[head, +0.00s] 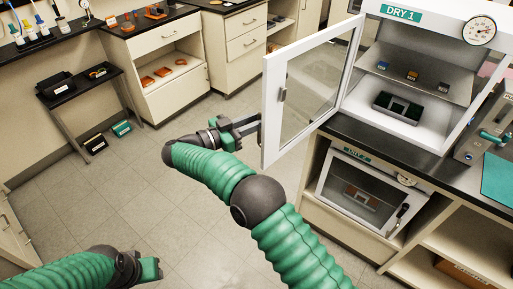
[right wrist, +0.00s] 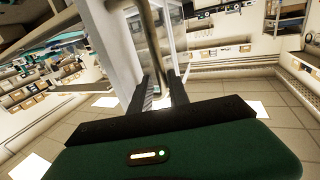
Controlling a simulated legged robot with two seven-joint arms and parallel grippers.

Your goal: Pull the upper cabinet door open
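The upper cabinet (head: 400,30), labelled DRY 1, stands on the dark counter. Its white-framed glass door (head: 271,115) stands wide open, swung out to the left. A small grey handle (head: 283,95) shows near the door's free edge. My right gripper (head: 256,127) is at the lower part of that free edge, its fingers pointing at the door and parted; their tips are partly hidden.
The lower cabinet (head: 360,190), labelled DRY 2, is closed below the counter (head: 385,140). A side table (head: 75,90) and drawers stand at the back left.

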